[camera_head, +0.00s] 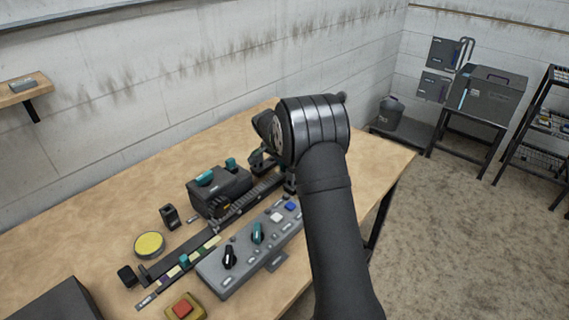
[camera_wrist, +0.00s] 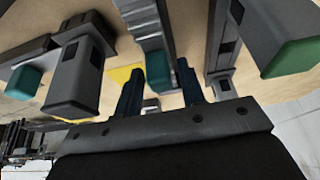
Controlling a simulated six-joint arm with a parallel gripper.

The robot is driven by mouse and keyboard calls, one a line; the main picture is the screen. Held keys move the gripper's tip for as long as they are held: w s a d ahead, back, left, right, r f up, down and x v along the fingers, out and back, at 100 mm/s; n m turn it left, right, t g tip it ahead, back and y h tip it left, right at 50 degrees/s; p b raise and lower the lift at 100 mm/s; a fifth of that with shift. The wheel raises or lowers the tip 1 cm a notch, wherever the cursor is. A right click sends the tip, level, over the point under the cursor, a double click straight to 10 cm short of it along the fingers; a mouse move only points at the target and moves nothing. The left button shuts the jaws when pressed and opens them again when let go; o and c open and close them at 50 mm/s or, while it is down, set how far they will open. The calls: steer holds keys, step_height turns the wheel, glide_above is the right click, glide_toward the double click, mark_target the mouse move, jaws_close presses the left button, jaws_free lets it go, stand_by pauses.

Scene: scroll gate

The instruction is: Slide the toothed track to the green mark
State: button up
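The dark toothed track (camera_head: 262,190) runs diagonally across the wooden table in the head view, between a dark housing and a grey control panel. A strip of coloured patches lies along its near-left end, with a green patch (camera_head: 184,260) among them. My gripper is mostly hidden behind my own arm in the head view, close to the track's far end. In the wrist view my gripper (camera_wrist: 162,92) has its two dark fingers apart, with a visible gap. A ridged grey part (camera_wrist: 148,25), perhaps the track, shows beyond the fingers. I cannot tell whether they touch anything.
The grey panel (camera_head: 225,277) carries black and green knobs and blue and white buttons. The dark housing (camera_head: 222,183) has teal tops. A yellow disc (camera_head: 149,245), a red button (camera_head: 183,308) and a small black holder (camera_head: 170,217) stand nearby. The table's back left is clear.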

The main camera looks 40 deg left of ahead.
mark_target(275, 176)
jaws_close()
steer(key=s, duration=0.6)
steer(key=shift+o, duration=1.3)
jaws_free()
steer(key=shift+r, duration=0.1)
steer(key=v, duration=1.7)
steer(key=shift+r, duration=0.2)
